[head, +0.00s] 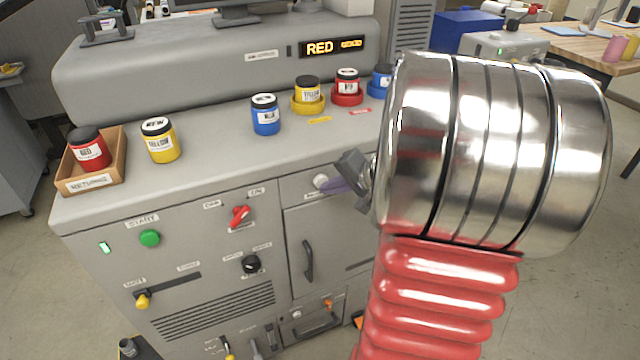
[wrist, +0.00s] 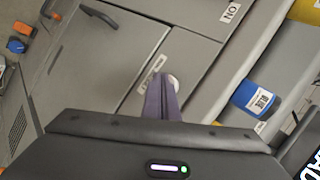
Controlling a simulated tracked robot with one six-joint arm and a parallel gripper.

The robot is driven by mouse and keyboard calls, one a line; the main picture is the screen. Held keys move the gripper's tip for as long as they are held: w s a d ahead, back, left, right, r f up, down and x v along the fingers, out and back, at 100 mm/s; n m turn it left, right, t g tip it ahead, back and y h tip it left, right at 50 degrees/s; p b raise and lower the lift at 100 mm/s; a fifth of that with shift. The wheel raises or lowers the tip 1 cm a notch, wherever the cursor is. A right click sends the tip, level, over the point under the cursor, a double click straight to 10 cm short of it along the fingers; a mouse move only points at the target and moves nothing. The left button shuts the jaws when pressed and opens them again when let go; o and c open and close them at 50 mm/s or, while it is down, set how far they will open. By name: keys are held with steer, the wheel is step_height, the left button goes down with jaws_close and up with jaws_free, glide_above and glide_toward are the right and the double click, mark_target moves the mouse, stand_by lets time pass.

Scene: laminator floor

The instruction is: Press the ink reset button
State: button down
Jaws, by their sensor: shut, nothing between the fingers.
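A white round button (head: 320,181) sits at the top of the machine's grey front, above the door with the dark handle. A small label lies below it, too small to read, so I cannot confirm that it says ink reset. In the wrist view the white button (wrist: 173,82) shows beside the fingertips, partly hidden by them. My gripper (head: 330,185) is shut and empty, its purple fingers pointing at the front panel. In the wrist view the gripper (wrist: 162,82) reaches the button and its label (wrist: 152,73). I cannot tell whether it touches.
A green button (head: 149,238), a red knob (head: 239,216) and a black knob (head: 251,264) are on the front. On top stand a yellow jar (head: 160,140), a blue jar (head: 265,115), several jars in coloured holders and a returns tray (head: 118,165). The display (head: 331,47) reads RED.

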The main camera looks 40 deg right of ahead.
steer(key=shift+s+a, duration=0.2)
steer(key=shift+s, duration=0.3)
steer(key=shift+s, duration=0.1)
steer(key=shift+s+a, duration=0.25)
steer(key=shift+s, duration=0.5)
steer(key=shift+s+a, duration=0.2)
steer(key=shift+s, duration=0.6)
steer(key=shift+s+a, duration=0.25)
steer(key=shift+s, duration=0.5)
steer(key=a+r+n+g+y, duration=0.3)
steer(key=a+n, duration=0.4)
steer(key=a, duration=1.1)
steer(key=s+a+r+n+g+h, duration=0.1)
steer(key=s+a+r+n+h, duration=0.3)
steer(key=s+a+n, duration=0.3)
steer(key=shift+s+a+r, duration=0.5)
steer(key=shift+a+r, duration=0.1)
steer(key=shift+a, duration=0.85)
